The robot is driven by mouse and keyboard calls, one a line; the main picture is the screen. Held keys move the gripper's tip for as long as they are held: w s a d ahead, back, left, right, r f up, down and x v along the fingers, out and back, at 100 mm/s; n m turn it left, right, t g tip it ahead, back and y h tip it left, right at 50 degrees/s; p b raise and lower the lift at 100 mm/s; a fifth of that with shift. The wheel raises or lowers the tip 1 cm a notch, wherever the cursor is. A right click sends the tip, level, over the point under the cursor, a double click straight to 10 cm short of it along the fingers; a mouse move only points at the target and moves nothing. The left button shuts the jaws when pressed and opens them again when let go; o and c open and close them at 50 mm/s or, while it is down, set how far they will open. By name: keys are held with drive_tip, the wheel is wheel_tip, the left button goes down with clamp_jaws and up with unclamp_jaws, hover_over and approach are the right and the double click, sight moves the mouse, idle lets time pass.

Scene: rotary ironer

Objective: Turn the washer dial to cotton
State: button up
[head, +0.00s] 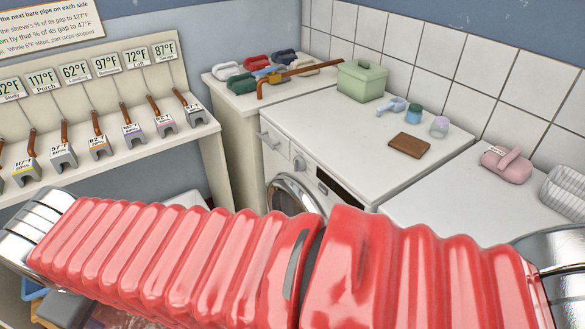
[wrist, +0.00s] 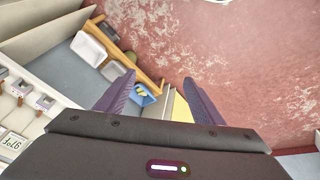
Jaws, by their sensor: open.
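The white washer (head: 362,128) stands at the centre right in the head view, its front turned to the left. A small round dial (head: 299,162) sits on its front panel, between the drawer handle (head: 268,141) and a dark display (head: 328,188). The dial's marks are too small to read. The round door (head: 290,196) is below, partly hidden by my red arm. My gripper (wrist: 158,92) shows only in the wrist view, open and empty, with its two dark fingers apart over a reddish floor. I cannot make out the dial in the wrist view.
A shelf with tagged pipes (head: 100,140) is at the left. The wrist view shows a wooden rail (wrist: 122,55) and a blue bin (wrist: 141,94).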

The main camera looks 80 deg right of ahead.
drive_tip(key=d+f+n+g+h, duration=0.1)
drive_tip(key=d+f+g+h, duration=0.3)
drive_tip(key=d, duration=1)
drive_tip(key=n+g+h, duration=0.8)
drive_tip(key=g, duration=0.4)
approach(295, 166)
drive_tip(key=v, duration=0.5)
drive_tip(key=shift+d, duration=0.2)
drive_tip(key=x, duration=1.3)
drive_tip(key=shift+s+d+f, duration=0.15)
drive_tip(key=shift+s+d, duration=0.1)
drive_tip(key=shift+d, duration=0.05)
drive_tip(key=c, duration=1)
